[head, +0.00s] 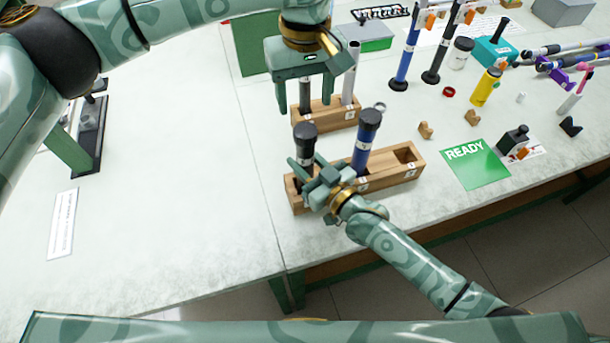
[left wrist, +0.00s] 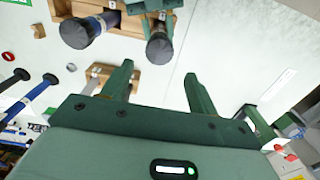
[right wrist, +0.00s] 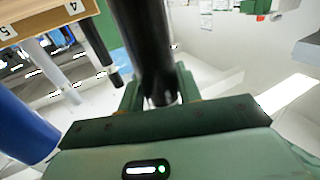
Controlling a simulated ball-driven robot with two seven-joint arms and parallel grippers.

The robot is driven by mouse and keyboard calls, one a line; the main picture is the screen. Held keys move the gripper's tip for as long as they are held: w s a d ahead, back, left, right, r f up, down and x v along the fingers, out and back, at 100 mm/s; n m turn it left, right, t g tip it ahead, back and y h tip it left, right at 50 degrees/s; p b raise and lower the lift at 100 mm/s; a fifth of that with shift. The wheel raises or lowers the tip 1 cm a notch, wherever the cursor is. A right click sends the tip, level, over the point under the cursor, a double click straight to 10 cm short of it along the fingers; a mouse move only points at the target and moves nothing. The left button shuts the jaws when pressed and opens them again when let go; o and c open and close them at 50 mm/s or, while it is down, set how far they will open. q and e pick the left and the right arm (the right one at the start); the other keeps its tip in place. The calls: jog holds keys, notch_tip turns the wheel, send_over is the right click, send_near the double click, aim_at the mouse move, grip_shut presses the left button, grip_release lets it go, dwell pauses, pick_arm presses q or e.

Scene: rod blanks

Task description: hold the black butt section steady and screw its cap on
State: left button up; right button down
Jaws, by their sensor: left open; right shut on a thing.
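The black butt section (head: 306,150) stands upright in the left part of the front wooden rack (head: 405,172). My right gripper (head: 318,180) is shut on it from the front. In the right wrist view the black tube (right wrist: 147,45) runs between the fingers. In the left wrist view its round dark end (left wrist: 158,48) faces the camera; I cannot tell whether a cap sits on it. My left gripper (head: 305,105) is open, above and behind the butt section, over the small rear rack (head: 325,118). In the left wrist view nothing is between its fingers (left wrist: 160,85).
A blue section with a dark top (head: 362,148) stands beside the black one. A silver tube (head: 350,72) stands in the rear rack, close to my left gripper. The left tabletop is mostly clear.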

aim_at(305, 130)
dwell(0.3)
pick_arm(q)
jog(key=shift+f, duration=4)
